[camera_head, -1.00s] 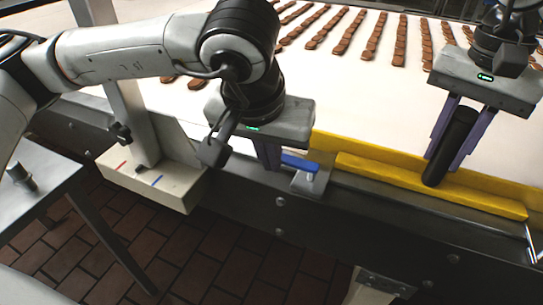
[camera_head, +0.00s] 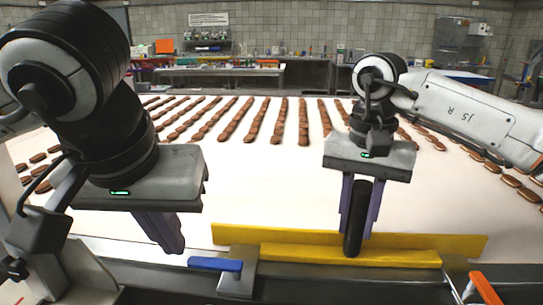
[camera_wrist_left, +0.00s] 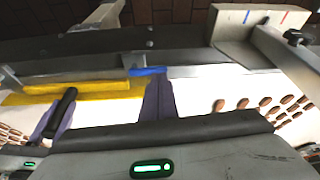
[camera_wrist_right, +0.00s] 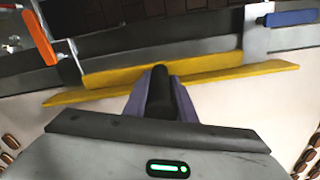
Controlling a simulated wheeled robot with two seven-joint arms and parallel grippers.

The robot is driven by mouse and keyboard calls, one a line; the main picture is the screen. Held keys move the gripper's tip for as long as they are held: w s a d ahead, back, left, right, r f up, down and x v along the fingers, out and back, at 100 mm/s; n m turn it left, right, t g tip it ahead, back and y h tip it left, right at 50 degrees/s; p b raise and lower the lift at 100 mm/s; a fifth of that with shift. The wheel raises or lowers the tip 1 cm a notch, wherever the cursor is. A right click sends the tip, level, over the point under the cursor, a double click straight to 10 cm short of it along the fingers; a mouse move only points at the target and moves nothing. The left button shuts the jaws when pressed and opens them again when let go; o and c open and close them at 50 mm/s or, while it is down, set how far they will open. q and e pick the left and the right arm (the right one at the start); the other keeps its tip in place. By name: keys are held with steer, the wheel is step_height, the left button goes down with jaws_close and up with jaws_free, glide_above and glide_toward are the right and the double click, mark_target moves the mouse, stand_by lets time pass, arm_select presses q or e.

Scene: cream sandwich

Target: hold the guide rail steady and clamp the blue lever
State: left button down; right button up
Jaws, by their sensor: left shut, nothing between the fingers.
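The yellow guide rail (camera_head: 290,252) lies along the near edge of the belt, with an upright black handle (camera_head: 354,225) on it. My right gripper (camera_head: 360,225) has its purple fingers closed around this handle, which also shows between them in the right wrist view (camera_wrist_right: 158,92). The blue lever (camera_head: 213,264) sits left of the rail on a grey metal bracket (camera_head: 238,280), lying roughly along the belt edge. My left gripper (camera_head: 170,248) is shut and empty, its fingertips close to the lever's left end. In the left wrist view the lever (camera_wrist_left: 148,71) shows just beyond the fingertips; contact is unclear.
An orange lever (camera_head: 486,288) stands past the rail's right end. The white belt (camera_head: 270,185) carries several rows of brown biscuits (camera_head: 303,125) farther back. A pale box (camera_wrist_left: 240,38) with red and blue marks shows in the left wrist view.

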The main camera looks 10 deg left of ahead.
mark_target(363, 185)
steer(key=o, duration=0.6)
steer(key=shift+f, duration=0.1)
step_height(363, 185, up, 9)
steer(key=p, duration=0.8)
steer(key=shift+p, duration=0.3)
steer(key=o, duration=0.6)
